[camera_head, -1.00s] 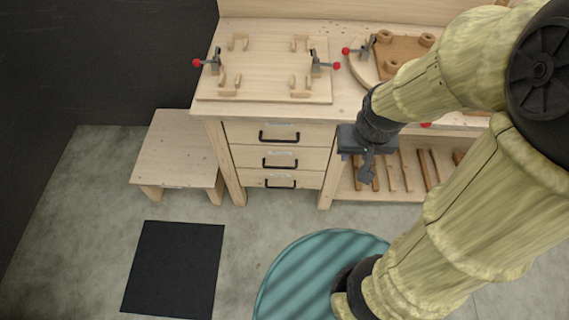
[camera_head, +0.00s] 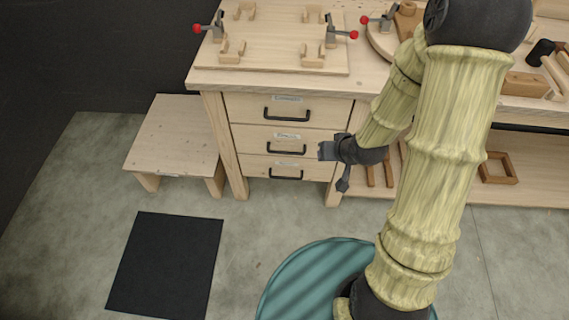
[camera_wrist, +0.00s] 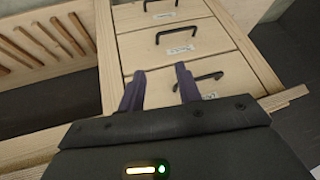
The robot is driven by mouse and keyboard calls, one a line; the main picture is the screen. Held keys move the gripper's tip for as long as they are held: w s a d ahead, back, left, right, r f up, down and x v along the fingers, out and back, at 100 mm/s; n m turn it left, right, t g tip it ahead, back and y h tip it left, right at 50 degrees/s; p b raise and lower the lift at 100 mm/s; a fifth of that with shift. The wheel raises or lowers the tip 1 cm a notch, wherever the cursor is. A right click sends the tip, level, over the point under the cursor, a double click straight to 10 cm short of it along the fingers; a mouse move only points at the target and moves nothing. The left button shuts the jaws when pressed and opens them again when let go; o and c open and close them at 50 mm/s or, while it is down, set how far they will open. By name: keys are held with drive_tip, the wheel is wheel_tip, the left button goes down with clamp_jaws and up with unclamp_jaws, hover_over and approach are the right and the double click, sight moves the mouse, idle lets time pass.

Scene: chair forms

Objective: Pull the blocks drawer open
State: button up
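A wooden bench holds a stack of three drawers, each with a black bar handle and a small label; I cannot read the labels surely, so which is the blocks drawer is unclear. In the head view the top drawer (camera_head: 245,108), middle drawer (camera_head: 250,139) and bottom drawer (camera_head: 255,165) look shut. My gripper (camera_head: 322,151) is at the right side of the stack, near the middle drawer's height, apart from the handles. In the wrist view my gripper (camera_wrist: 160,82) is open and empty, with drawer fronts beyond its fingers; the picture looks upside down.
A low wooden stool (camera_head: 180,130) stands left of the bench. A black mat (camera_head: 167,265) and a teal round thing (camera_head: 310,275) lie in front. The benchtop (camera_head: 365,75) holds a board (camera_head: 280,45) with red-tipped clamps. Floor before the drawers is clear.

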drive_tip(key=w+a+f+m+t+y+b, duration=0.1)
drive_tip(key=a+f+m+t+y+b, duration=0.15)
drive_tip(key=a+f+b, duration=0.45)
drive_tip(key=w+a+f+m+t+y+b, duration=0.15)
drive_tip(key=f+y+b, duration=0.25)
drive_tip(key=f+b, duration=0.7)
wheel_tip(320, 180, down, 10)
drive_tip(key=s+d+m+t+h+b, duration=0.1)
drive_tip(key=m+t+h+b, duration=0.1)
drive_tip(key=m+t+b, duration=0.6)
drive_tip(key=shift+d+f+m+t+b, duration=0.15)
drive_tip(key=shift+d+m+t+b, duration=0.3)
drive_tip(key=shift+m, duration=0.75)
drive_tip(key=shift+a+f, duration=0.1)
drive_tip(key=shift+a, duration=0.05)
drive_tip(key=b, duration=0.8)
approach(285, 152)
drive_tip(key=x, duration=0.9)
drive_tip(key=shift+w+f, duration=0.3)
drive_tip(key=shift+w, duration=0.15)
